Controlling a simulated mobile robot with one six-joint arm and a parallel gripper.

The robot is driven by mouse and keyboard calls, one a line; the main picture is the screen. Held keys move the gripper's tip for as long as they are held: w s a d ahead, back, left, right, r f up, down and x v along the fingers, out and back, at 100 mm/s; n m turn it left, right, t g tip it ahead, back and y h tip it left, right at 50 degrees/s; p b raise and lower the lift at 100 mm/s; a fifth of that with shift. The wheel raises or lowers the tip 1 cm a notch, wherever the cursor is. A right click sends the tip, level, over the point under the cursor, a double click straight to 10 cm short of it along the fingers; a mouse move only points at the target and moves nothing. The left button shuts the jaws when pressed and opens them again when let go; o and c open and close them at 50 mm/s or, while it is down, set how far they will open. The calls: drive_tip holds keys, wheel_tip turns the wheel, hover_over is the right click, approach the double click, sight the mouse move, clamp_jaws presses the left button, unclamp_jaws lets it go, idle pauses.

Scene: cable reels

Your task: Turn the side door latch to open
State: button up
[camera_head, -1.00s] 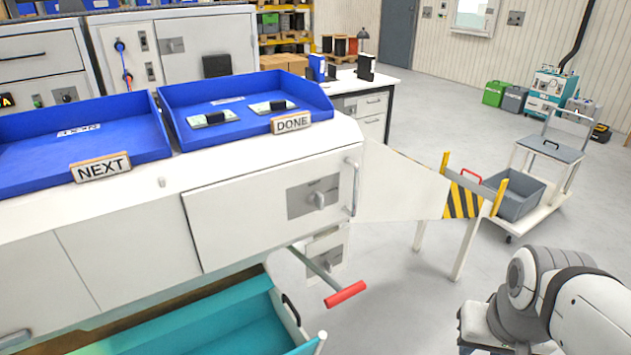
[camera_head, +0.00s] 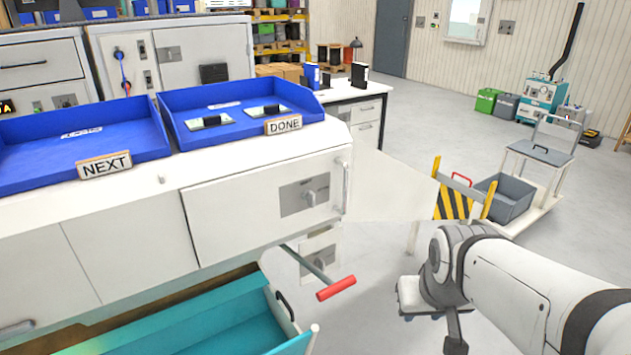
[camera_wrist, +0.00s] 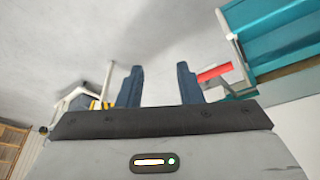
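The side door (camera_head: 237,212) is a white panel on the machine's side in the head view, and it looks closed. Its latch (camera_head: 310,197) is a grey knob on a square metal plate near the door's right side. A vertical handle (camera_head: 346,187) stands to the right of the latch. In the wrist view my gripper (camera_wrist: 160,85) shows two dark blue fingers, apart, with nothing between them. In the head view my arm is at the lower right, well clear of the latch. The latch is not recognisable in the wrist view.
A red-handled crank (camera_head: 336,288) sticks out below the door. It also shows in the wrist view (camera_wrist: 214,72). A teal bin (camera_head: 235,325) lies at the lower left. A striped barrier (camera_head: 453,202) and a trolley (camera_head: 540,185) stand at right.

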drive_tip(key=w+a+n+t+b, duration=0.15)
drive_tip(key=w+t, duration=0.45)
drive_tip(key=w, duration=1)
drive_tip(key=n+t+y, duration=0.5)
drive_tip(key=y, duration=0.5)
approach(314, 200)
drive_tip(key=w, duration=0.2)
drive_tip(key=x, duration=0.5)
drive_tip(key=a+x, duration=0.1)
drive_tip(key=x, duration=0.1)
drive_tip(key=shift+a, duration=0.25)
drive_tip(key=shift+c, duration=0.4)
